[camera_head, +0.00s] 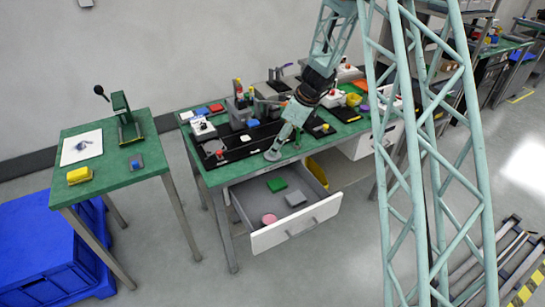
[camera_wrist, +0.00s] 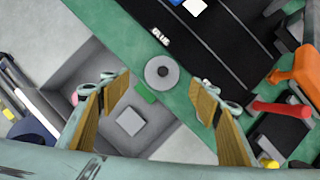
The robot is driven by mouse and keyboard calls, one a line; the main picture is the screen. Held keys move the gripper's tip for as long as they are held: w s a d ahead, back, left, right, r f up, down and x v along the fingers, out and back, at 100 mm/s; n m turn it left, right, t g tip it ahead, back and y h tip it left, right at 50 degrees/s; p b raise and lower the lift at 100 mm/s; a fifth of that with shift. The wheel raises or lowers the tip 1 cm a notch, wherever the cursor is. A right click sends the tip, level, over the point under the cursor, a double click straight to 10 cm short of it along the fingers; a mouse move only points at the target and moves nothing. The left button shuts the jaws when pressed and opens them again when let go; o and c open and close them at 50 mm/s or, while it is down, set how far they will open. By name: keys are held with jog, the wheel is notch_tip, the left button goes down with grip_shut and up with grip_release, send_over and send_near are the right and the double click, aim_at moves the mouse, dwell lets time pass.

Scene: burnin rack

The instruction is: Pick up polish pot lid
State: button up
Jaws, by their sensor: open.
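In the head view my gripper (camera_head: 286,135) reaches down over the bench's front edge, close to the disc.
An open drawer (camera_head: 290,236) below holds a green block (camera_head: 277,184), a grey block (camera_head: 295,198) and a pink round piece (camera_head: 269,219). A black tray (camera_head: 235,153) lies behind the disc. Red-handled and orange tools (camera_wrist: 285,108) lie right of my fingers in the wrist view.

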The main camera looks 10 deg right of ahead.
jog(key=shift+w+a+f, duration=0.1)
jog(key=shift+a+f, duration=0.05)
jog(key=shift+f, duration=0.25)
jog(key=shift+b+x, duration=0.9)
jog(key=shift+x, duration=1.7)
jog(key=shift+w, duration=0.2)
jog(key=shift+c, duration=0.4)
jog(key=c, duration=0.7)
